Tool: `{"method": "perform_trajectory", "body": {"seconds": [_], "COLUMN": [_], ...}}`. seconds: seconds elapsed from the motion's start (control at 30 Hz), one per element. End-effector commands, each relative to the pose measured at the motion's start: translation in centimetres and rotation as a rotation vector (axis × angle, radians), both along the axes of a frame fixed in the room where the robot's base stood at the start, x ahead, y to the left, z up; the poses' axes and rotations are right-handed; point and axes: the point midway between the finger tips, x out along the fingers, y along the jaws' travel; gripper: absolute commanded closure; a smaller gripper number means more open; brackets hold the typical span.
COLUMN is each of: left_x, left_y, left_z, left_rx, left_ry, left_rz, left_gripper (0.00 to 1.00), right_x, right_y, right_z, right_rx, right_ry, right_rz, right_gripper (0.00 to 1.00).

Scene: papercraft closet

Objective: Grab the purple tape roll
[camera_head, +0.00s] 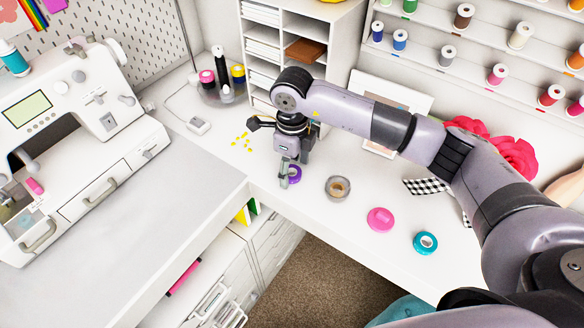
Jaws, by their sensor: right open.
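The purple tape roll (295,174) lies flat on the white desk, partly hidden by my right gripper. My right gripper (288,178) points down at the roll, with its fingers at the roll's left side. It is open; I cannot tell whether a finger sits inside the ring or touches it. My right arm reaches in from the right across the desk. My left gripper is not in view.
Small yellow pieces (241,141) lie to the left. A white shelf unit (262,60) stands behind; a sewing machine (75,130) stands at left.

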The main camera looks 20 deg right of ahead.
Motion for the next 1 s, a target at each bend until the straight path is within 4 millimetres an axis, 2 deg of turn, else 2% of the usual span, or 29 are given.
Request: {"method": "perform_trajectory", "body": {"seconds": [0.3, 0.8, 1.0], "left_x": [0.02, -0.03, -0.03], "left_y": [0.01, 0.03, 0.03], "left_z": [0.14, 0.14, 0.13], "left_rx": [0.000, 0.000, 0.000], "left_ry": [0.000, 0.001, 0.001], "left_rz": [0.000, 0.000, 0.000], "left_gripper": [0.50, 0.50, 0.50], "right_x": [0.01, 0.02, 0.02], "right_y": [0.04, 0.04, 0.04], "right_z": [-0.67, -0.62, -0.61], "right_rx": [0.000, 0.000, 0.000], "right_ry": [-0.001, -0.001, -0.001], "right_rz": [0.001, 0.001, 0.001], "right_gripper": [0.39, 0.72, 0.73]}}
